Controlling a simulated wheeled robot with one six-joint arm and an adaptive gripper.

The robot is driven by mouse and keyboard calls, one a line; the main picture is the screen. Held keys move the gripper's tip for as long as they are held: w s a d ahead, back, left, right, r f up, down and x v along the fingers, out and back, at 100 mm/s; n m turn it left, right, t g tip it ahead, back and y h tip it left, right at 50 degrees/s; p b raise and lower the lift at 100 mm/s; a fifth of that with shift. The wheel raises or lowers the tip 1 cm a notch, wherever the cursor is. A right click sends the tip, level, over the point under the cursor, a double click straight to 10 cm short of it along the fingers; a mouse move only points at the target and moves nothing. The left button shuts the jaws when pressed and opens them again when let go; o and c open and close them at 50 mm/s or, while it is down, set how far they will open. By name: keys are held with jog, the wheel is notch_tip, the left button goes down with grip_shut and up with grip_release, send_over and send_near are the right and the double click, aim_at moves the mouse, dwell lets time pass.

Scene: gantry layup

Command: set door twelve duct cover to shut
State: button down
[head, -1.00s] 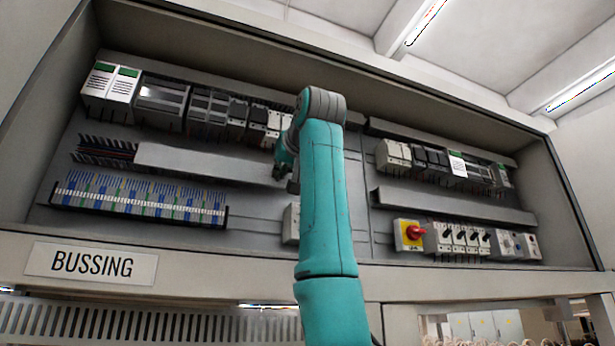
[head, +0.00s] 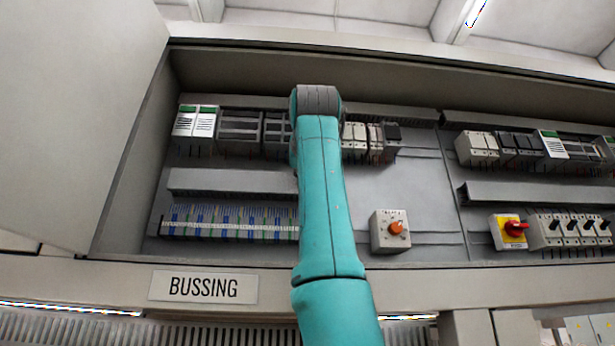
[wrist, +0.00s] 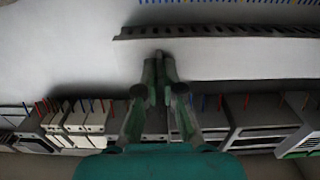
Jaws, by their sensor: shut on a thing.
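The duct cover (head: 235,182) is a long grey strip between the upper row of devices and the blue, green and white terminal strip. Its left end reaches the left end of the duct, and no open slots or wires show there. My arm hides its right end in the head view. In the wrist view, which is upside down, the cover (wrist: 235,62) is a pale plate with a dark slotted edge along it. My gripper (wrist: 163,62) has its fingers nearly together at the cover's end near the picture's middle. The exact grip point is small and dark.
Upper devices (head: 240,135) and terminals (head: 220,222) lie close above and below the duct. A yellow-red switch (head: 510,231) is farther right. A large pale panel (head: 75,110) stands at left.

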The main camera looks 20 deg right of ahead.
jog(key=c, duration=1.3)
grip_release()
jog(key=shift+w+a, duration=0.1)
jog(key=shift+a, duration=0.25)
jog(key=shift+d, duration=0.1)
jog(key=v, duration=1.2)
